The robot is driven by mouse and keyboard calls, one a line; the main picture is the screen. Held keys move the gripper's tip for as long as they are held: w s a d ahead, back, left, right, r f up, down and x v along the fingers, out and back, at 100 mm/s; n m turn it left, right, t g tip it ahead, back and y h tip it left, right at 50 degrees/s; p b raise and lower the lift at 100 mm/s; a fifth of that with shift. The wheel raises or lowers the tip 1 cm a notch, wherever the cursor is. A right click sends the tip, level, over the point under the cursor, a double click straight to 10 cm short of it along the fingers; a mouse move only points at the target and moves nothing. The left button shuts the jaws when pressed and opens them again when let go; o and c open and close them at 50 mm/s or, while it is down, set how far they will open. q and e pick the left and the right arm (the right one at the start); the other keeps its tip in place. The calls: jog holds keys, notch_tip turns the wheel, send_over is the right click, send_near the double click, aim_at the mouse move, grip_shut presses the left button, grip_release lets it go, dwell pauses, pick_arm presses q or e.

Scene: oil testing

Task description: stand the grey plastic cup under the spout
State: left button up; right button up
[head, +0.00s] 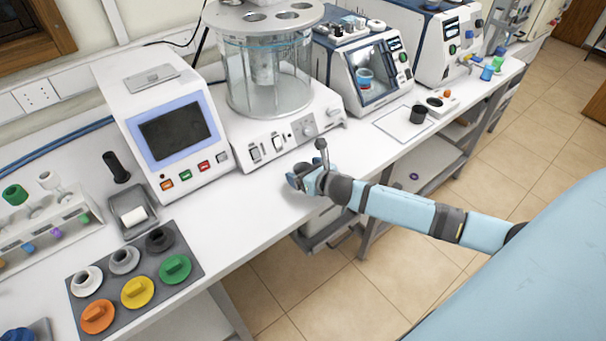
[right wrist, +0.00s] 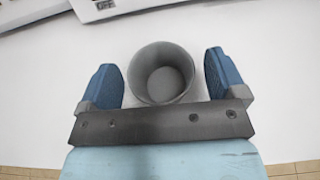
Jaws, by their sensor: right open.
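The grey plastic cup (right wrist: 165,75) stands upright on the white bench in the right wrist view, with its open mouth towards the camera. My right gripper (right wrist: 165,82) is open, with one blue finger on each side of the cup and a visible gap at each. In the head view my right gripper (head: 303,177) is low over the bench, in front of the machine with the glass cylinder. A small yellowish spout (head: 467,59) seems to stick out of the white and blue machine at the far right. My left gripper is not in view.
A teal cup (head: 487,73) is near the right machine. A screen unit (head: 173,131) and a grey tray (head: 191,260) of coloured caps are at left. Bare bench lies around my right gripper.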

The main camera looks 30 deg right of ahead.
jog(key=c, duration=1.1)
